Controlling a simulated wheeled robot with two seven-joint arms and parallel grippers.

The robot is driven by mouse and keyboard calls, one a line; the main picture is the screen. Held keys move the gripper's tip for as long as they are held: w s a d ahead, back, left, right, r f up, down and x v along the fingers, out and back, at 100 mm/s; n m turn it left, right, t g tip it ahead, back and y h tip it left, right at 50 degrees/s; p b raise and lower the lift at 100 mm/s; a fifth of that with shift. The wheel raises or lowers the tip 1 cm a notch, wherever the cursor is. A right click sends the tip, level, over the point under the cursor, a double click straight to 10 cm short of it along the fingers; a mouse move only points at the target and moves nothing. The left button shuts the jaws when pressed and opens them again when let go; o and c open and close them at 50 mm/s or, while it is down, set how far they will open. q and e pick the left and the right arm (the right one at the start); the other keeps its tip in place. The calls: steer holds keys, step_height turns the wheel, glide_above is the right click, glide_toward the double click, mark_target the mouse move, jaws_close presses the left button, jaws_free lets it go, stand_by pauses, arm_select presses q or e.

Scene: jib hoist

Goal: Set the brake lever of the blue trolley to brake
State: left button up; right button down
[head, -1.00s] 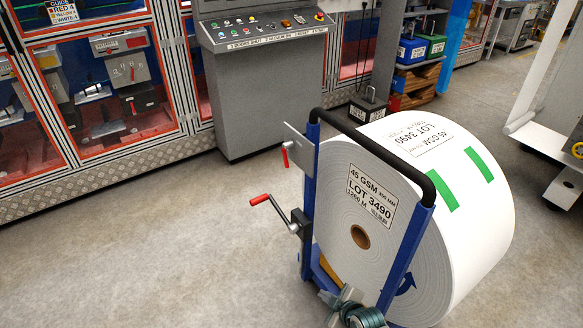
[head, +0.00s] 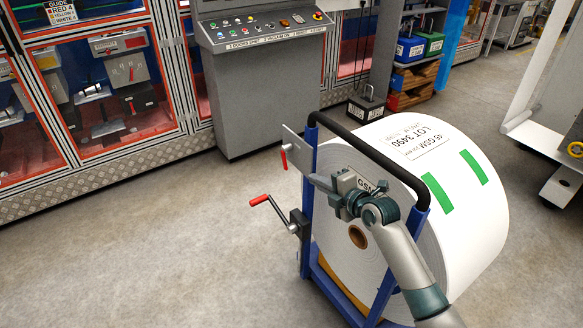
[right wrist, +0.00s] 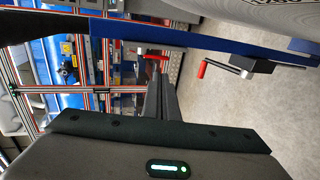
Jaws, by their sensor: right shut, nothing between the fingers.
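The blue trolley (head: 308,215) has a blue upright frame and a black bar and carries a large white roll (head: 470,215). A small red-gripped lever (head: 284,156) hangs on a grey plate at the frame's upper left; it looks like the brake lever. The lever also shows in the right wrist view (right wrist: 152,57), just beyond my fingertips. My right gripper (head: 310,179) is shut and empty, in front of the roll, pointing left toward the lever. The right wrist view shows its fingers (right wrist: 155,85) together, apparently apart from the lever. My left gripper is out of view.
A crank with a red handle (head: 258,200) sticks out left of the trolley, below the lever. A grey control console (head: 265,90) and glazed cabinets stand behind. The floor (head: 150,250) to the left is clear. A white machine (head: 560,130) is at right.

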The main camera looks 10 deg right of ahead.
mark_target(286, 164)
steer(key=shift+w, duration=0.1)
steer(key=p+x, duration=0.2)
steer(key=x, duration=1.1)
steer(key=shift+w+a+f, duration=0.1)
steer(key=shift+w+f, duration=0.05)
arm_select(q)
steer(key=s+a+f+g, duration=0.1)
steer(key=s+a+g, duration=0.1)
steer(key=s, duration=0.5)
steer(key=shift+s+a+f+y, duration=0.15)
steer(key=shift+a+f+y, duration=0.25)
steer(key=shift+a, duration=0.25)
arm_select(e)
steer(key=shift+w+a+f, duration=0.1)
steer(key=shift+w, duration=0.15)
